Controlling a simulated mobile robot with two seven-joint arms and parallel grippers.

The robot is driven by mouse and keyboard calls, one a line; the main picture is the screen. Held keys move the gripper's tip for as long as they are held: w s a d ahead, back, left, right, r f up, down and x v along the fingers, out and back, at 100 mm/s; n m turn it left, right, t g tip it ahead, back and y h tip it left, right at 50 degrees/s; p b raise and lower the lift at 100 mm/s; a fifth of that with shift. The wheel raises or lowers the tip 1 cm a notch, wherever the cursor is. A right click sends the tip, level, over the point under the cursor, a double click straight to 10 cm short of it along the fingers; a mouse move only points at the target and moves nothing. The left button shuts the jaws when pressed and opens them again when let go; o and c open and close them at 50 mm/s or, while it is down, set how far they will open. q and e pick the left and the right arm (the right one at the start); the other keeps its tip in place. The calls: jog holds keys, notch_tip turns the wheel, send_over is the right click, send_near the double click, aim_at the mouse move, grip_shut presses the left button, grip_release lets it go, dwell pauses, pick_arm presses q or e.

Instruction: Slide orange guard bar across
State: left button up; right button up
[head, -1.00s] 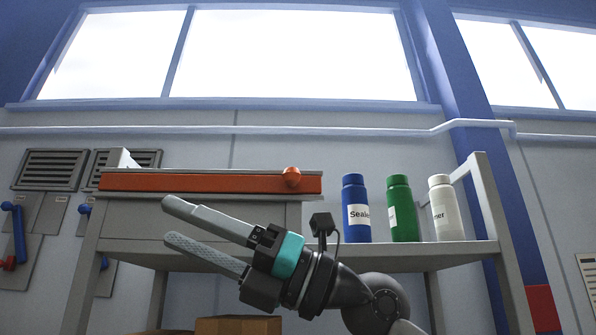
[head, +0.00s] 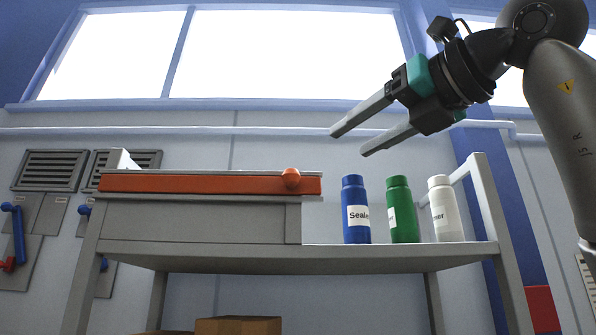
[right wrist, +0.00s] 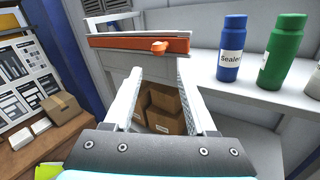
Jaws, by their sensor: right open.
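The orange guard bar (head: 205,184) runs along the front of a grey box on the shelf, with a round orange knob (head: 291,178) near its right end. In the right wrist view the bar (right wrist: 128,43) and knob (right wrist: 159,47) show beyond the fingers. My right gripper (head: 346,142) is open and empty. In the head view it appears above and to the right of the knob, apart from it, with fingers pointing left and down. In the right wrist view the two fingers (right wrist: 158,80) are spread, with nothing between them. My left gripper is not in view.
A blue bottle (head: 356,226), a green bottle (head: 402,225) and a white bottle (head: 445,226) stand on the shelf (head: 330,258) right of the box. Cardboard boxes (head: 238,326) are below. A side rail (head: 487,200) bounds the shelf on the right.

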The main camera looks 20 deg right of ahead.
aim_at(297, 172)
jog(key=p+x, duration=0.4)
jog(key=x, duration=1)
jog(key=shift+w+a+p, duration=0.25)
jog(key=shift+w+p, duration=0.1)
grip_shut()
jog(key=shift+s, duration=0.1)
dwell(0.6)
